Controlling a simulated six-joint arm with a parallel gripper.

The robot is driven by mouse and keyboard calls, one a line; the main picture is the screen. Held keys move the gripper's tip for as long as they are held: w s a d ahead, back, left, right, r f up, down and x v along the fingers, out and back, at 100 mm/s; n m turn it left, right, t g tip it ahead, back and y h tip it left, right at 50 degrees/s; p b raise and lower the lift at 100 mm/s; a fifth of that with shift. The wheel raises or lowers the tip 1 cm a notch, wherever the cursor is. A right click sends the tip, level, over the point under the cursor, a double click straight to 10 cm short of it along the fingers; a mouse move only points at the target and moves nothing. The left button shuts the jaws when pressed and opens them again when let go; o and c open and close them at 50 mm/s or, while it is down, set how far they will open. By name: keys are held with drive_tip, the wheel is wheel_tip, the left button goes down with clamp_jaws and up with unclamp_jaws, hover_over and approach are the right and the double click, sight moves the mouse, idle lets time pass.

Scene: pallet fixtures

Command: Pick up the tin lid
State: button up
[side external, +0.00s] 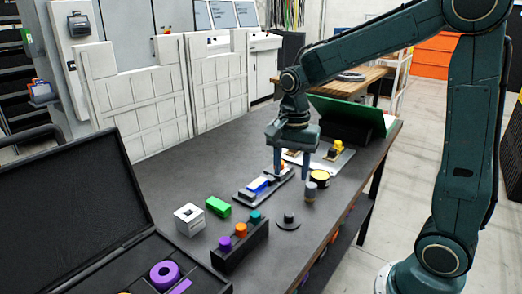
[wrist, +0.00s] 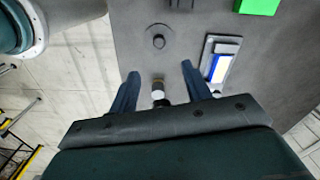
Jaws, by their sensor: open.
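A dark round disc with a raised knob, which looks like the tin lid (side external: 288,221), lies flat on the dark table near its right edge. It also shows in the wrist view (wrist: 158,42), beyond my fingertips. My gripper (side external: 291,174) points down above the table, open and empty, farther back than the lid and apart from it. In the wrist view my gripper (wrist: 160,70) has its fingers spread wide. A small grey cylinder (side external: 310,192) stands close to the right finger.
A black rack (side external: 240,247) with purple, orange and teal pegs stands left of the lid. A green block (side external: 218,207), a white block (side external: 189,219) and a fixture with a blue-and-white piece (side external: 257,185) lie farther left. An open black case (side external: 70,215) fills the front left.

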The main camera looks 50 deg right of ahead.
hover_over(289, 213)
wheel_tip(289, 213, down, 8)
drive_tip(key=shift+a+f, duration=0.1)
drive_tip(key=shift+a, duration=0.05)
idle(0.3)
drive_tip(key=shift+f, duration=2.55)
drive_tip(key=shift+c, duration=0.2)
clamp_jaws()
